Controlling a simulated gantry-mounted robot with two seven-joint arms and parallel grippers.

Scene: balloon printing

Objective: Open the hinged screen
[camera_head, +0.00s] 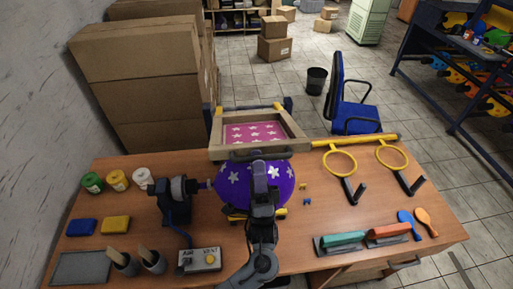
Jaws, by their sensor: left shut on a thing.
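The hinged screen has a wooden frame (300,128) with a pink mesh (240,134) patterned with white stars. It is at the back middle of the table, with yellow and blue fittings at its far side. A dark handle (279,152) runs along its near bar. My left gripper (259,160) reaches up from the near side and is shut on this handle. A purple balloon (231,188) with white stars sits just in front of the frame, partly hidden by my arm. The screen's exact tilt is hard to tell. My right gripper is not in view.
A grey machine (176,203) and a switch box (199,261) stand left of the balloon. Paint jars (117,180) and cups (152,262) are further left. Yellow ring tools (340,163) and squeegees (342,239) lie right. Cardboard boxes (140,75) stand behind the table.

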